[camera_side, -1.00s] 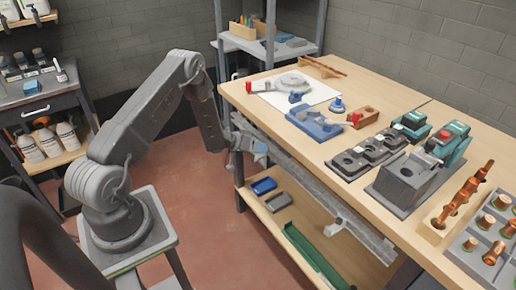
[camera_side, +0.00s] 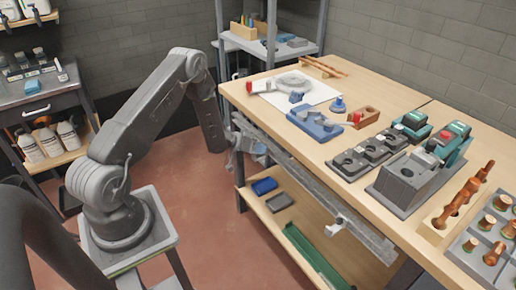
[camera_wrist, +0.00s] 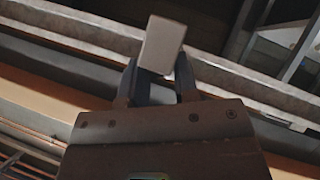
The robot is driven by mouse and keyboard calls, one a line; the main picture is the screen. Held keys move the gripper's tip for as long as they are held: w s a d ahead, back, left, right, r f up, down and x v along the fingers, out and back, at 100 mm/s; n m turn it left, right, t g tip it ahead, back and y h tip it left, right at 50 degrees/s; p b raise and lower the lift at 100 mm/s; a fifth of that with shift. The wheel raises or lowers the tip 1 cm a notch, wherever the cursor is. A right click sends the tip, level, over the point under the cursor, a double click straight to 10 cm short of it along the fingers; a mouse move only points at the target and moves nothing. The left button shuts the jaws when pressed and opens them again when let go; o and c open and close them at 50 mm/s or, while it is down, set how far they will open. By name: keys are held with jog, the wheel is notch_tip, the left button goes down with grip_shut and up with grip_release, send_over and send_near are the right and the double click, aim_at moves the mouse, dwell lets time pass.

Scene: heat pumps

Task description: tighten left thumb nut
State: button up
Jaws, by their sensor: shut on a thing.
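My gripper (camera_side: 250,150) is at the left end of a long grey rail (camera_side: 305,180) along the front of the workbench. In the wrist view, my gripper's two dark fingers (camera_wrist: 157,82) are shut on a pale grey block-like piece, which I take to be the left thumb nut (camera_wrist: 162,42). It sits in front of the rail (camera_wrist: 235,83). The fingers and wrist partly hide it, and I cannot tell how tight it is. A similar grey piece (camera_side: 336,228) sticks out from the rail farther right.
The bench top (camera_side: 385,90) above holds a blue fixture (camera_side: 315,125), grey blocks and copper fittings. The lower shelf (camera_side: 262,205) carries a blue tray (camera_side: 264,186), a grey tray (camera_side: 280,202) and a green strip (camera_side: 312,255). The floor (camera_side: 205,195) between my base and the bench is clear.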

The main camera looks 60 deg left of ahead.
jog(key=shift+w+d+r+m+y, duration=0.1)
jog(key=shift+d+m+y, duration=0.15)
jog(key=shift+m+y, duration=0.35)
jog(key=shift+w+d+r+m+y, duration=0.1)
jog(key=shift+d+m+y, duration=0.15)
jog(key=shift+m+y, duration=0.3)
jog(key=o, duration=0.6)
jog(key=shift+o, duration=0.2)
jog(key=shift+v, duration=2.5)
jog(key=shift+a, duration=0.1)
jog(key=shift+w+f+n+h, duration=0.7)
jog(key=shift+w+f+h, duration=0.1)
jog(key=shift+w, duration=0.25)
jog(key=shift+w+f+n+h, duration=0.65)
jog(key=shift+w+f+h, duration=0.15)
jog(key=shift+w, duration=0.25)
